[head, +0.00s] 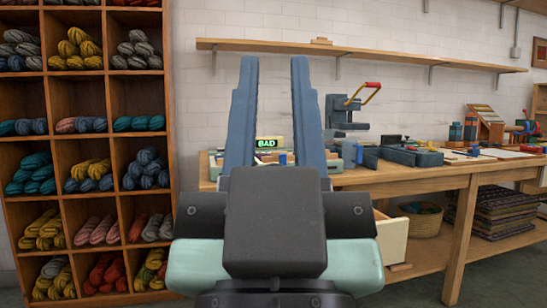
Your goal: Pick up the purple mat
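My gripper (275,68) points upward in the middle of the head view. I cannot make out a clearly purple mat. My gripper and wrist hide part of the bench and the floor, so a mat there would not show.
A wooden cubby shelf (110,77) with several wool skeins stands at left. A wooden workbench (455,181) with tools runs to the right, with an open drawer (392,239). A basket (419,219) and a patterned dark textile stack (502,212) sit below.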

